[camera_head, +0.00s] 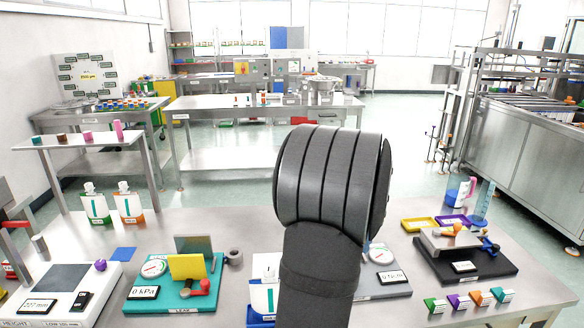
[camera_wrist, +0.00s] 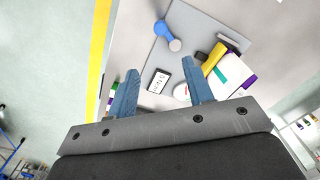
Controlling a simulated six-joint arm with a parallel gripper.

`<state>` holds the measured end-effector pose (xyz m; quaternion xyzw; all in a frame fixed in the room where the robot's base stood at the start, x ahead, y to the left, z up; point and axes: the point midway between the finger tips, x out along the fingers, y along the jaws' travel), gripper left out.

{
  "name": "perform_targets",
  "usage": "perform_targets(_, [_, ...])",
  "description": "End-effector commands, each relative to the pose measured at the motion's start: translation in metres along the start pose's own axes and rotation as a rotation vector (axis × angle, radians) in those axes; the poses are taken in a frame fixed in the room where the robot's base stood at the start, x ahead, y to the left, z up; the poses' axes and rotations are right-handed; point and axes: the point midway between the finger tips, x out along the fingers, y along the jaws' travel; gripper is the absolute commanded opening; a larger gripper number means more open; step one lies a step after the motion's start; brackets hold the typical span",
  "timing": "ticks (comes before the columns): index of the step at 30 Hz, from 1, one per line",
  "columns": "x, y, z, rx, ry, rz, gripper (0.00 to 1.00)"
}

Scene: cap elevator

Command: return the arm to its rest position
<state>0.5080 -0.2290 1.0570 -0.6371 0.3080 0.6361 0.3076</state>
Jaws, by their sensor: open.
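My gripper (camera_wrist: 158,92) shows in the wrist view with its two blue fingers spread apart and nothing between them. Through the gap, a grey bench device with a small display (camera_wrist: 158,82) lies below and apart from the fingers. In the head view my arm's dark rounded link stands up in front of the middle of the bench. The gripper itself cannot be made out in the head view. The arm hides part of the bench behind it.
Pouches (camera_head: 128,205) stand at the back left. Air above the bench is free around the arm.

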Motion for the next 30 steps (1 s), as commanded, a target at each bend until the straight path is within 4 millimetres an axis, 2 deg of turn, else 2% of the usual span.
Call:
perform_targets(21, [0.135,0.000,0.001,0.000,-0.006,0.002,0.47])
perform_targets(25, [0.153,0.000,0.001,0.001,-0.004,0.001,0.47])
perform_targets(30, [0.166,0.000,0.001,0.000,-0.002,0.000,0.47])
